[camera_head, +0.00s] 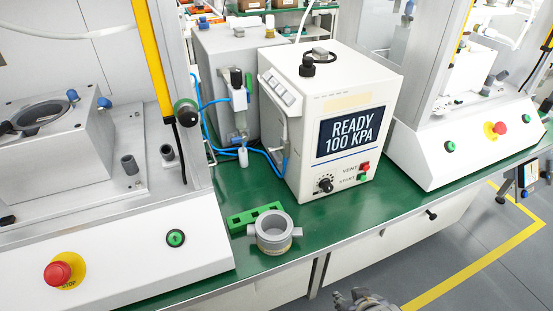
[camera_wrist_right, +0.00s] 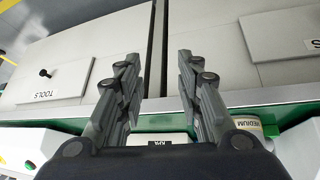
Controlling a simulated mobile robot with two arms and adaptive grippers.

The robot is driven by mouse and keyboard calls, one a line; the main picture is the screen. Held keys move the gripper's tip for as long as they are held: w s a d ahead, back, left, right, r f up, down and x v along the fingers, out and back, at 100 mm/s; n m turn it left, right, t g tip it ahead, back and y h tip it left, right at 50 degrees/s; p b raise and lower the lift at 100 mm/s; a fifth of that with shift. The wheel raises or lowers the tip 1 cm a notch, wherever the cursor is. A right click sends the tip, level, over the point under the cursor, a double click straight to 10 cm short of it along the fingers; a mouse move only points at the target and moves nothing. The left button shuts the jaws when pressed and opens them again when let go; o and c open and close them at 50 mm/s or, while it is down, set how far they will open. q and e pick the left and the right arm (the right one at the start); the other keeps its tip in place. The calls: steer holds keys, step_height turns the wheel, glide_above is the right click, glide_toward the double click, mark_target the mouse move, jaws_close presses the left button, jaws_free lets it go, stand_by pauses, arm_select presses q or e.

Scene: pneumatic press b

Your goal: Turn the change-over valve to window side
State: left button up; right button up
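A white tester box (camera_head: 335,120) stands on the green bench and its screen reads "READY 100 KPA". A black round knob (camera_head: 307,65) and a low grey fitting (camera_head: 320,53) sit on its top. A black dial (camera_head: 326,184) is on its front, left of the VENT and START buttons. No label shows which part is the change-over valve. My right gripper (camera_head: 362,300) is at the bottom edge, in front of the bench and apart from the box. In the wrist view its two fingers (camera_wrist_right: 157,85) are spread with nothing between them. My left gripper is out of view.
A grey ring-shaped part (camera_head: 273,234) and a green slotted block (camera_head: 255,214) sit near the bench's front edge. Presses with red stop buttons (camera_head: 62,273) stand on both sides. Blue hoses (camera_head: 205,120) run left of the box. Drawers (camera_wrist_right: 50,82) line the bench front.

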steer(key=w+a+r+t, duration=0.1)
steer(key=w+r+t, duration=0.25)
steer(key=w, duration=0.45)
steer(key=w+a+r+t, duration=0.2)
steer(key=w+r+t, duration=0.15)
steer(key=w, duration=0.45)
steer(key=n+t+y, duration=0.3)
steer(key=t+y, duration=0.1)
steer(key=y, duration=0.2)
glide_toward(280, 164)
steer(key=w, duration=0.3)
steer(key=x, duration=0.6)
steer(key=a+b+x, duration=0.1)
steer(key=x, duration=0.2)
steer(key=shift+w+a, duration=0.1)
steer(key=shift+w, duration=0.15)
jaws_close()
